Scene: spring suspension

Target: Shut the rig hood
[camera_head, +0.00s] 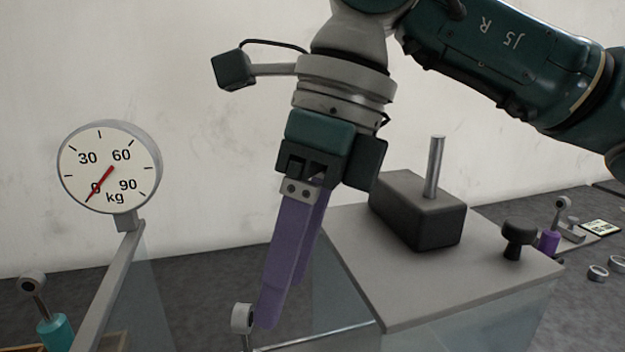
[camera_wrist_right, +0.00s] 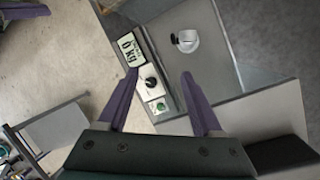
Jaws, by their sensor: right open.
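A box with a flat grey top (camera_head: 450,275) and clear side panels stands right of centre in the head view; it appears to be the rig hood. A black knob (camera_head: 518,238) stands on its top near the right corner. I cannot tell how far it is open. My right gripper (camera_head: 283,300) has purple fingers pointing down, apart and empty, left of the grey top. In the wrist view the open right gripper (camera_wrist_right: 160,76) hangs above a panel with a 0 kg display (camera_wrist_right: 128,47).
A round kg dial (camera_head: 110,167) stands on a grey post at left. A dark block with a metal rod (camera_head: 418,210) sits on the grey top. A ring-ended rod (camera_head: 242,318) shows beside one fingertip. A teal damper (camera_head: 55,332) and a purple damper (camera_head: 549,242) stand at the sides.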

